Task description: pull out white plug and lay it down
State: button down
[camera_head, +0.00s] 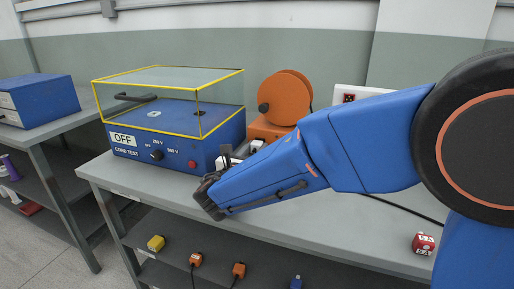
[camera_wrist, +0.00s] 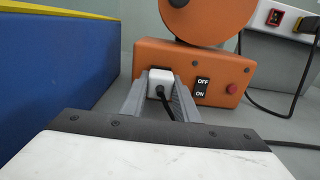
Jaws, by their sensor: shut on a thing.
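The white plug (camera_wrist: 161,82) sits at the front face of the orange machine (camera_wrist: 203,62), left of its OFF/ON switch. A black cord leaves the plug toward me. My gripper (camera_wrist: 162,92) is shut on the plug, with one grey finger on each side. The plug appears to be against the machine face; its pins are hidden. In the head view, my blue arm hides much of the gripper and the machine's lower part (camera_head: 268,128).
The blue cord-test box (camera_head: 170,150) with a yellow-edged clear cover stands close on the left. A white socket panel (camera_head: 360,94) is behind my arm. The grey bench (camera_head: 330,220) has free room in front. A small red thing (camera_head: 423,243) lies at right.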

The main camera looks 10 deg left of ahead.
aim_at(255, 149)
jog(key=shift+s+a, duration=0.2)
jog(key=shift+s, duration=1.15)
jog(key=shift+s+a, duration=0.2)
jog(key=shift+s, duration=1.1)
